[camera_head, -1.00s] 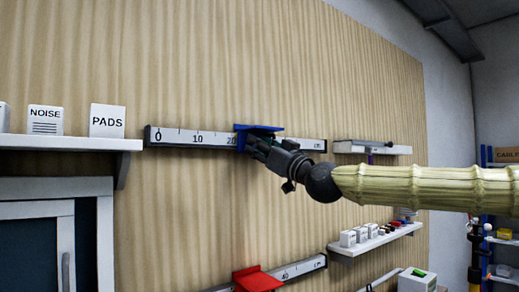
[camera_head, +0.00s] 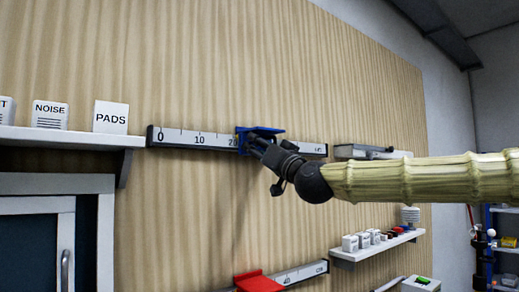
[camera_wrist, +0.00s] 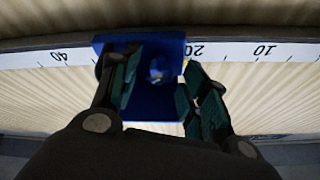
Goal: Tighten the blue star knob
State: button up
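The blue slider (camera_head: 262,131) sits on the upper white scale rail (camera_head: 200,139), just right of the 20 mark. In the wrist view the blue star knob (camera_wrist: 158,70) shows in front of the blue slider (camera_wrist: 150,107), small and dark. My gripper (camera_head: 256,146) is at the slider from the front. In the wrist view my gripper (camera_wrist: 161,80) has its two green-padded fingers apart, one on each side of the knob. Gaps show between the knob and both fingers. In the head view the knob is hidden behind the fingers.
A red slider (camera_head: 258,283) sits on a lower rail. A shelf (camera_head: 70,137) with NOISE and PADS boxes is at left. A small grey shelf (camera_head: 372,152) and a shelf of small boxes (camera_head: 375,245) are at right. The wood panel between is clear.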

dwell(0.3)
jog(key=v, duration=1.2)
jog(key=w+a+r+n+b, duration=0.1)
jog(key=w+a+b, duration=0.1)
jog(key=w+b, duration=0.1)
jog(key=w+a+r+n+b, duration=0.2)
jog(key=w+b, duration=0.1)
jog(key=b, duration=0.2)
jog(key=w+a+r+n+b, duration=0.1)
jog(key=w+a+r+b, duration=0.1)
jog(key=w+b, duration=0.1)
jog(key=shift+w+n+g+y+b, duration=0.3)
jog(key=shift+g+y+b, duration=0.1)
jog(key=shift+b, duration=0.4)
dwell(0.4)
